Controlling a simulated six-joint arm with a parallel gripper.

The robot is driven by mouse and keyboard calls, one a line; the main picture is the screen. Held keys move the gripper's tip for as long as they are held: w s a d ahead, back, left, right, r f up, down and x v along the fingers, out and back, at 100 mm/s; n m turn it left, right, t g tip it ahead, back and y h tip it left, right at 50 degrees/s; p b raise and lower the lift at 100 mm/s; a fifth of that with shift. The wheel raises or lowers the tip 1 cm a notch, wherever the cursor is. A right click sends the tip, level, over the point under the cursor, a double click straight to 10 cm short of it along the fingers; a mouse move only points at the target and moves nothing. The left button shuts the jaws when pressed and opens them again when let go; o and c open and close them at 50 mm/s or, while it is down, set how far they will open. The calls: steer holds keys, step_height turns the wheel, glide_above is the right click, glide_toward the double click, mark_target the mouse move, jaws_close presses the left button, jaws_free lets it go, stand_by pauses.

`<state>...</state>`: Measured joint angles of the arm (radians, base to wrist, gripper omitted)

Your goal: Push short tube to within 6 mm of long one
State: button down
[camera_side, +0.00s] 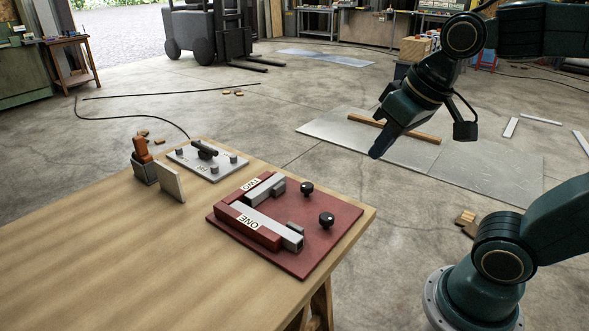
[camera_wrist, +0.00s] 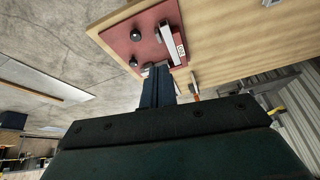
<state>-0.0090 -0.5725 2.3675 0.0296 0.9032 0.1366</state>
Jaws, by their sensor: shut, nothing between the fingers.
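A red fixture plate (camera_side: 340,224) lies on the wooden table's corner. On it a longer light grey square tube (camera_side: 268,225) lies beside a red block labelled ONE. A shorter grey tube (camera_side: 264,190) lies farther back, beside a red block labelled TWO. Their left ends come close together; I cannot tell the gap. My gripper (camera_side: 377,153) is shut and empty, in the air to the right of the plate and apart from it. In the wrist view its shut fingers (camera_wrist: 157,72) overlap the plate's edge (camera_wrist: 121,47) and hide part of the fixture.
Two black knobs (camera_side: 307,188) (camera_side: 326,220) stand up on the plate's right part. Behind it are a grey plate with a black handle (camera_side: 206,151), an upright pale panel (camera_side: 171,183) and an orange-handled tool (camera_side: 141,150). The table's left front is clear.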

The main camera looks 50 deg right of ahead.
mark_target(268, 185)
steer(key=w+f+m+g, duration=0.15)
steer(key=w+m, duration=0.25)
steer(key=w, duration=0.7)
steer(key=w+f+m+g, duration=0.1)
steer(key=w+f+m, duration=0.25)
steer(key=w, duration=0.75)
steer(key=w+f+m, duration=0.2)
steer(key=w+f, duration=0.3)
steer(key=f, duration=0.2)
steer(key=w+f+m+g+h, duration=0.1)
steer(key=w+f+m, duration=0.2)
steer(key=w+f, duration=0.2)
steer(key=w+f+m+g, duration=0.1)
steer(key=w+f, duration=0.4)
steer(key=f, duration=0.5)
steer(key=shift+a+f+m+h, duration=0.15)
steer(key=shift+m+h, duration=0.25)
steer(key=shift+m, duration=0.45)
steer(key=shift+d, duration=0.2)
steer(key=d, duration=0.7)
steer(key=w+d, duration=0.1)
steer(key=d, duration=0.3)
steer(key=shift+d, duration=0.2)
steer(key=shift+d+f, duration=0.2)
steer(key=shift+f, duration=0.65)
